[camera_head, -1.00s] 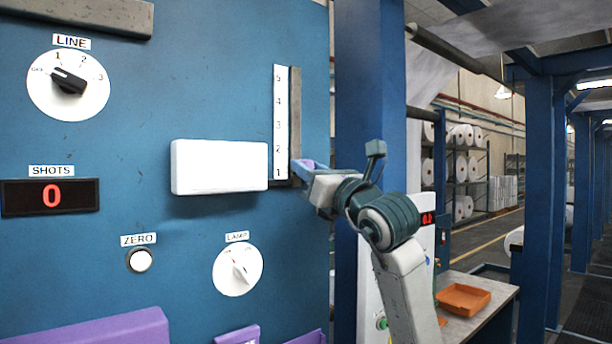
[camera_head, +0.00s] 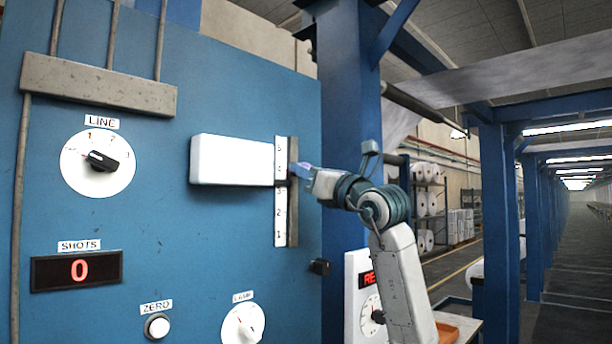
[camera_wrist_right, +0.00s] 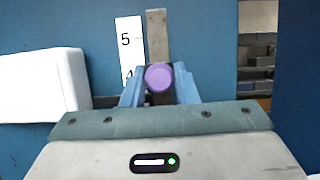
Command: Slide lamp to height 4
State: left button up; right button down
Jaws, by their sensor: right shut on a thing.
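The lamp is a white box (camera_head: 232,161) on the blue panel, left of the vertical scale (camera_head: 280,205) marked 1 to 5. A grey rail (camera_head: 293,222) runs beside the scale. My right gripper (camera_head: 300,172) is at the rail, around the level of mark 4. In the right wrist view its fingers (camera_wrist_right: 158,92) are shut on the purple knob (camera_wrist_right: 159,77), which sits close to the level of the 4; the 5 is above it. The lamp (camera_wrist_right: 38,84) also shows at left there. My left gripper is not in view.
Left on the panel are a LINE dial (camera_head: 98,161), a SHOTS display (camera_head: 77,270) reading 0, a ZERO button (camera_head: 158,326) and a LAMP dial (camera_head: 243,324). A grey bar (camera_head: 98,85) is fixed above. A blue post (camera_head: 347,120) stands behind my right arm.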

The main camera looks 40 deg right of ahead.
jog(key=c, duration=1.1)
grip_release()
jog(key=shift+c, duration=0.2)
pick_arm(q)
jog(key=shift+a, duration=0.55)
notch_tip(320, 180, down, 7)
jog(key=b, duration=0.7)
pick_arm(e)
jog(key=a+v, duration=0.1)
jog(key=v, duration=0.9)
jog(key=shift+s+d, duration=0.45)
jog(key=shift+f, duration=0.1)
